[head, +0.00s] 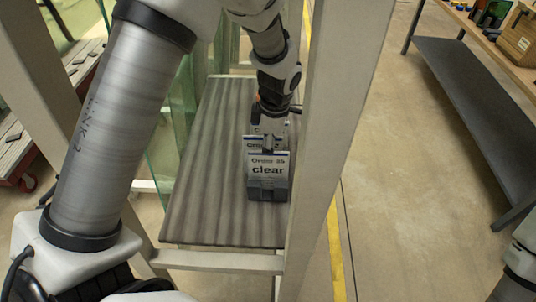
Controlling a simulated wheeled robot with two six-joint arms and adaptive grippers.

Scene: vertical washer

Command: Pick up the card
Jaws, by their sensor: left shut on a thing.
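The card (267,168), white with a blue top edge and the words "Order 85 clear", stands upright in a dark holder (268,194) on the grey slatted surface. Another card (257,142) shows just behind it. My left gripper (267,148) reaches down from above, with its fingers at the card's top edge, and is shut on it. The fingers hide part of the card behind. Only part of my right arm shows at the lower right edge; its gripper is out of view.
A pale upright post (335,120) stands close to the right of the holder. Glass panels (178,135) lean at the left of the slatted surface (205,190). A bench with a dark lower shelf (470,100) and a wooden box (521,38) is at the right. Open floor lies between.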

